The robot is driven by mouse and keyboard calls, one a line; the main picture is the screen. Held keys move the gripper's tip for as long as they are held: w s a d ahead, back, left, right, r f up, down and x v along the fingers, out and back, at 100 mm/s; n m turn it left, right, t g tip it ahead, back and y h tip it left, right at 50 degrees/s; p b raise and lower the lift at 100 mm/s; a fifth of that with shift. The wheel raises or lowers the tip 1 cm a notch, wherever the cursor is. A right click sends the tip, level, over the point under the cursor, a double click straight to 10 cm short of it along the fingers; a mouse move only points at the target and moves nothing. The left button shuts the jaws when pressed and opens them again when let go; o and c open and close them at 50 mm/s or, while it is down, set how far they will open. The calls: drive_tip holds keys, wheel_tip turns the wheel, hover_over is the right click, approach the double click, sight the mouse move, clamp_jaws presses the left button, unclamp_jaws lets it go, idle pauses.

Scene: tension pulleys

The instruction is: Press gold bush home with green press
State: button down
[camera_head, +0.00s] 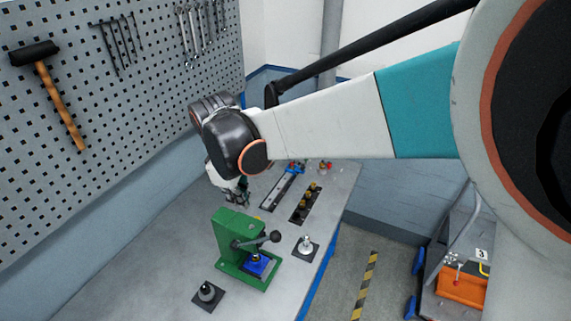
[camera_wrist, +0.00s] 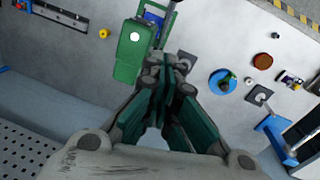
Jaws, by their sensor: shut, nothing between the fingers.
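The green press (camera_head: 232,232) stands on the grey bench, with a dark lever (camera_head: 262,240) at its front. A blue block (camera_head: 258,266) sits in its base, with a small dark part above it; I cannot tell whether a gold bush is in there. The press also shows in the wrist view (camera_wrist: 128,62), near my fingertips. My gripper (camera_head: 238,194) is shut and empty, above and behind the press; it fills the middle of the wrist view (camera_wrist: 168,66). Several gold bushes stand in a black rack (camera_head: 297,218). A small gold round piece (camera_wrist: 103,33) lies beside the press.
Dark square plates with posts stand front left (camera_head: 207,293) and right (camera_head: 306,247) of the press. A pegboard with tools (camera_head: 110,90) rises at left. The wrist view also shows a blue disc (camera_wrist: 216,84) and a brown disc (camera_wrist: 262,61).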

drive_tip(key=b, duration=0.6)
hover_over(255, 242)
wheel_tip(255, 242, down, 12)
drive_tip(key=shift+s+d+f, duration=0.2)
drive_tip(key=shift+d+f, duration=0.1)
drive_tip(key=shift+f, duration=0.05)
